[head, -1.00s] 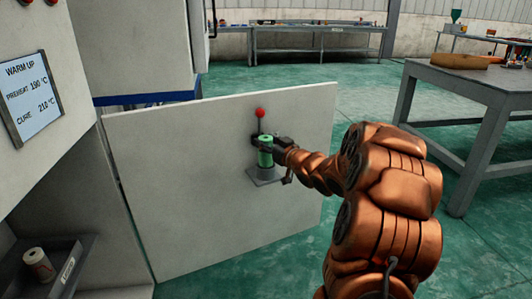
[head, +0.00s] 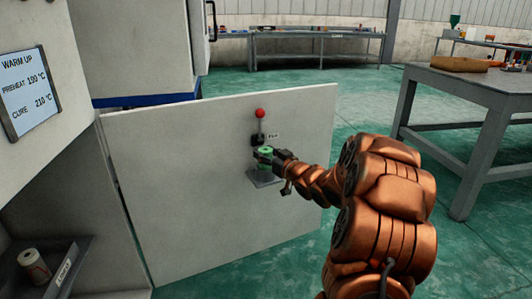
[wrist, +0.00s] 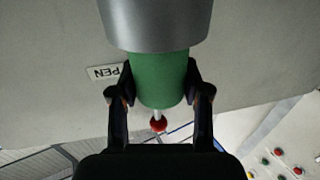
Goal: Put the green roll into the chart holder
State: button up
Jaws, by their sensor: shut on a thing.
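The green roll (head: 265,166) is upright at the pale door panel (head: 200,190), and it also shows in the wrist view (wrist: 160,85). My gripper (head: 267,155) is shut on the roll, with one dark finger on each side. The chart holder (head: 263,180) is grey and sits on the panel under the roll. In the wrist view a grey metal cylinder (wrist: 158,25), apparently the holder's cup, covers the roll's lower end. The roll seems to be partly inside it; how deep is hidden.
A red-knobbed lever (head: 260,116) stands on the panel just above the roll, with a small label (head: 273,135) beside it. A tray (head: 68,265) with a white and red roll (head: 34,266) is at lower left. A grey table (head: 470,90) stands at right.

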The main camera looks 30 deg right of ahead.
jog(key=shift+f, duration=0.2)
jog(key=o, duration=1.2)
jog(key=shift+r, duration=0.1)
jog(key=shift+s+r, duration=0.1)
jog(key=shift+r, duration=0.5)
jog(key=s+p, duration=0.1)
jog(key=s, duration=0.3)
jog(key=s+p, duration=0.1)
jog(key=s, duration=0.3)
jog(key=s+d+p, duration=0.1)
jog(key=s, duration=0.2)
jog(key=shift+s+f, duration=0.1)
jog(key=shift+s, duration=0.3)
